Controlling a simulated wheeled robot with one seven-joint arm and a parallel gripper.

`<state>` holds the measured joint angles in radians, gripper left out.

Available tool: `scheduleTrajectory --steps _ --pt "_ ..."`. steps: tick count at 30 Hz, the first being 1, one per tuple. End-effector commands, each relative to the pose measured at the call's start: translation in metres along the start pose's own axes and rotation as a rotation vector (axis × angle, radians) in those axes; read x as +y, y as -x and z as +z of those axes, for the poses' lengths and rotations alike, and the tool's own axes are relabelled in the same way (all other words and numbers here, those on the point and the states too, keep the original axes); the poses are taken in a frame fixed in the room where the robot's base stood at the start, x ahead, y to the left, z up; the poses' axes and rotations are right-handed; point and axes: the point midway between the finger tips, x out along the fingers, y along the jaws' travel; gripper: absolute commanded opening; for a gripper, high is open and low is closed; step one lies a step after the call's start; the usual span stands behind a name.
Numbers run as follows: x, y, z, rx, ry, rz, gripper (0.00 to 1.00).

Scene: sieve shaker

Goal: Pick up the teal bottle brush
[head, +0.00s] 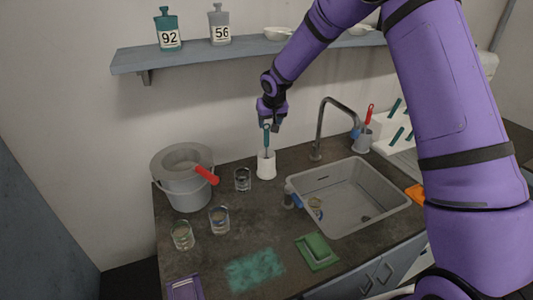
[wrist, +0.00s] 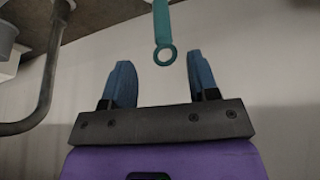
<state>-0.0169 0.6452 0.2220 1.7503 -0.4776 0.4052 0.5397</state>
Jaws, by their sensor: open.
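The teal bottle brush (head: 266,136) stands upright in a white holder (head: 266,167) on the dark counter, in the head view. Its bristle end is hidden inside the holder. In the wrist view the brush's teal handle (wrist: 162,28) ends in a ring that lies just beyond the fingertips and between them. My gripper (head: 268,124) is right above the brush, pointing down. In the wrist view my gripper (wrist: 158,72) has its two blue fingers apart with nothing between them.
A grey bucket (head: 185,190) with a red-handled thing and several glass beakers (head: 220,219) stand left of the holder. A sink (head: 345,200) with a tall tap (head: 318,130) lies to the right. A shelf (head: 240,53) with bottles hangs above.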

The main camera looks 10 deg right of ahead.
Motion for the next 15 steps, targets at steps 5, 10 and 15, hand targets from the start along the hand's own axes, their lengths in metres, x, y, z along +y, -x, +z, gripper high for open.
scheduleTrajectory --steps 5,10,15 --pt "0.0 -0.018 0.0 0.0 0.001 0.0 0.54" --pt "-0.001 -0.029 0.0 -0.001 0.0 0.0 0.54" --pt "-0.004 -0.053 0.0 -0.001 0.0 0.0 0.54"
